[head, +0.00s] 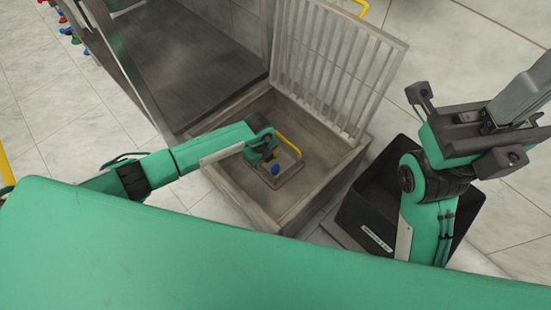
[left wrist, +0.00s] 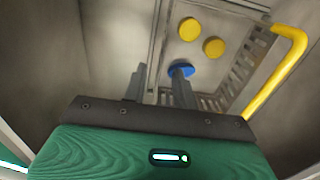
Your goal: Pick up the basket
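The basket (head: 292,176) is a small grey container with slotted sides and a yellow handle (head: 290,145), inside a larger open metal bin. In the left wrist view the basket (left wrist: 232,75) shows ahead, and its yellow handle (left wrist: 278,72) rises right of my fingers. A blue cap (left wrist: 180,69) and two yellow caps (left wrist: 201,38) show in or over it. My left gripper (left wrist: 160,84) has its fingers apart with nothing seen gripped; in the head view it (head: 268,155) is down in the bin by the basket. My right arm is raised at right; its finger state is unclear.
The metal bin (head: 225,178) has walls around the basket and a raised slatted lid (head: 335,62) behind. A dark sloped chute (head: 185,60) adjoins it at left. A black crate (head: 365,210) stands at right, partly behind my right arm. Coloured caps (head: 66,31) lie far left.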

